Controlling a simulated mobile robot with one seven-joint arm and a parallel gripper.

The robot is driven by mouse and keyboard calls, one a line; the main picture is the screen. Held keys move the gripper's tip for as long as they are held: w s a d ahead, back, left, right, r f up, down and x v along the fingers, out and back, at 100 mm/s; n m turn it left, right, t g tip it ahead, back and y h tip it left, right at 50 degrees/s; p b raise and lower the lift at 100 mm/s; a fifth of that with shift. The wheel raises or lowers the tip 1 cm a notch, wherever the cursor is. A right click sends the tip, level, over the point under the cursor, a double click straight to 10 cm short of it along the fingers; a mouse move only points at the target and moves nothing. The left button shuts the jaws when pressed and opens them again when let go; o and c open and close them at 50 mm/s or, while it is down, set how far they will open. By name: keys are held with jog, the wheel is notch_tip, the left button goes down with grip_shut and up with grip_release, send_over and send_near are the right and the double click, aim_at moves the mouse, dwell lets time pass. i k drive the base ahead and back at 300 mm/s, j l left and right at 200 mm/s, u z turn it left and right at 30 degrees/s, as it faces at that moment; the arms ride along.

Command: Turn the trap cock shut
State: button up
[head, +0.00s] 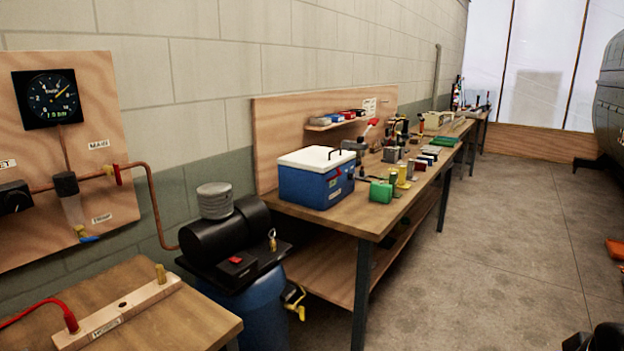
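The trap cock (87,239) is at the lower edge of the plywood panel on the left wall. It has a small blue lever and a brass-coloured body, below a clear trap bowl with a dark cap (65,184). The lever appears to lie roughly sideways, pointing right; at this size I cannot tell whether the cock is open or shut. A small label (102,218) is beside it, too small to read surely. My gripper is not in view; only a dark shape, cut off and unclear, shows at the bottom right corner.
A red-handled cock (117,174) sits on the copper pipe above. A gauge (50,98) tops the panel. A wooden table (190,312), a blue drum (262,318) with a black compressor (215,240), and a long workbench (375,218) line the wall.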

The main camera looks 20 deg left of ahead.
aim_at(84, 239)
jog(key=u, duration=2.2)
